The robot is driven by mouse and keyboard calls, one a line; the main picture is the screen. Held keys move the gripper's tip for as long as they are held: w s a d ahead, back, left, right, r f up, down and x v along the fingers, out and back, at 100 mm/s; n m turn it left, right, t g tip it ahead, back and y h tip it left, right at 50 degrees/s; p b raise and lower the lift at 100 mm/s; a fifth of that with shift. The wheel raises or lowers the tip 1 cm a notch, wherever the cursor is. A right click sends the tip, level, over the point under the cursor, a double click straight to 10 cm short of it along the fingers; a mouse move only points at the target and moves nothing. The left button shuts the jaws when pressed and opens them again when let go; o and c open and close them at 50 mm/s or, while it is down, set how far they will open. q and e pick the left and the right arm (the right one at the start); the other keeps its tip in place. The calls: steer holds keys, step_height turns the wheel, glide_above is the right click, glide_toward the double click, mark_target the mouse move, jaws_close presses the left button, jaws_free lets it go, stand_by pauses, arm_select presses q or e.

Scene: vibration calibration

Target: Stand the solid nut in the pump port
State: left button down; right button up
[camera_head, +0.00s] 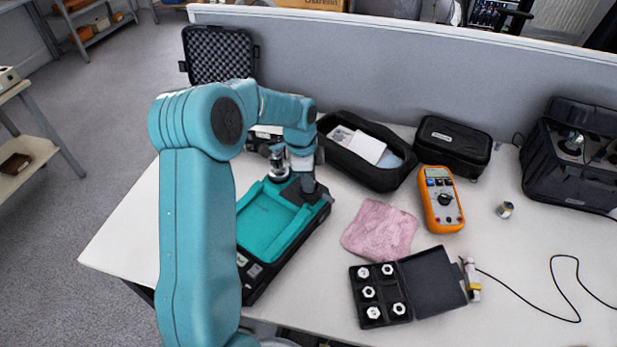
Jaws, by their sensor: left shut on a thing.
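My left gripper (308,188) is low over the back right corner of a black unit with a teal top (264,232). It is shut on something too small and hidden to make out. A silver upright fitting (278,163) stands close to its left. I cannot tell which opening is the pump port. A black nut case (355,318) lies open at the front, with several pale nuts (369,292) in it and one slot that looks empty. I cannot tell a solid nut among them. My right gripper is out of view.
A pink cloth (380,229) and an orange multimeter (440,199) lie mid-table. Behind are an open black case (372,176) and a closed one (452,148). A small metal piece (505,210) and a loose black cable (555,290) are at right. The front right is mostly clear.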

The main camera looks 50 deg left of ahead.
arm_select(q)
steer(key=c, duration=0.8)
jaws_free()
steer(key=shift+s+d+f, duration=0.15)
steer(key=shift+s+f, duration=0.05)
steer(key=shift+f, duration=0.4)
steer(key=shift+o, duration=0.2)
step_height(320, 180, up, 17)
steer(key=a, duration=0.1)
steer(key=shift+s+a+r, duration=0.2)
steer(key=shift+s+a, duration=0.2)
steer(key=shift+s, duration=0.05)
steer(key=shift+p, duration=0.35)
